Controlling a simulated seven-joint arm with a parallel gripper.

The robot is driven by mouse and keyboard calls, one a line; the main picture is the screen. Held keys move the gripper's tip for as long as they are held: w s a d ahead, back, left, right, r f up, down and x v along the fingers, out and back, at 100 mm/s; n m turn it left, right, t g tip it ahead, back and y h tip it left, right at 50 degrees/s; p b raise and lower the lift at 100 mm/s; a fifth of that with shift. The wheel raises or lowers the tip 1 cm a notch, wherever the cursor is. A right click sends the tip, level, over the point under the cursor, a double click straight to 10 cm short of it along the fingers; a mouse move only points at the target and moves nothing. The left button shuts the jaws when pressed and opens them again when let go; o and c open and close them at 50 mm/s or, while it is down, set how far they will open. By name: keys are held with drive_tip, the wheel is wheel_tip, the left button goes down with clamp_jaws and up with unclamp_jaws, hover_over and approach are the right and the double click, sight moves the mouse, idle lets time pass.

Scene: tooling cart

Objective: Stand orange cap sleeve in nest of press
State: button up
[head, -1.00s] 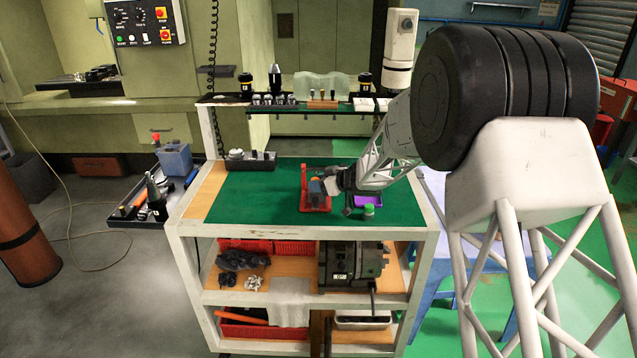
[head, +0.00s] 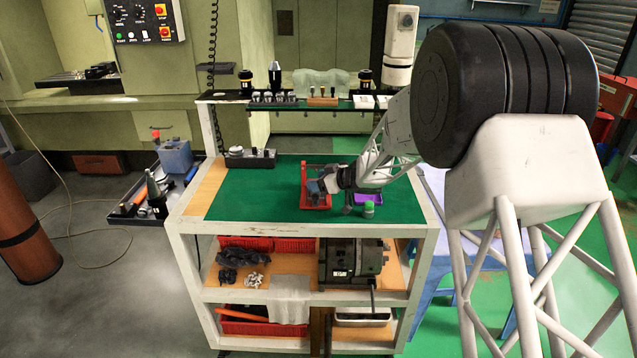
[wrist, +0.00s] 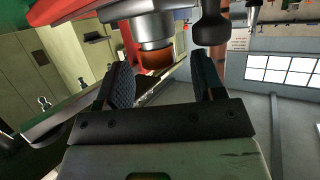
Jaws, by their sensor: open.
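The red press (head: 305,188) stands on the green cart top, and my gripper (head: 318,186) is at it, covering much of it. My gripper's two fingers (wrist: 162,72) are open, spread to either side of the sleeve, with visible gaps. The sleeve is hidden in the head view.
A dark round knob (wrist: 210,28) is close to one finger. On the cart, a purple tray (head: 372,197) and a green-capped container (head: 369,209) lie right of the press. A dark block of fittings (head: 250,160) is at the back left. The left of the green mat is clear.

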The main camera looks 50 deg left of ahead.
drive_tip(key=shift+r, duration=0.35)
drive_tip(key=shift+w+d+r, duration=0.1)
drive_tip(key=shift+d+r, duration=0.1)
drive_tip(key=v, duration=1.1)
drive_tip(key=shift+d, duration=0.25)
drive_tip(key=shift+w+r, duration=0.1)
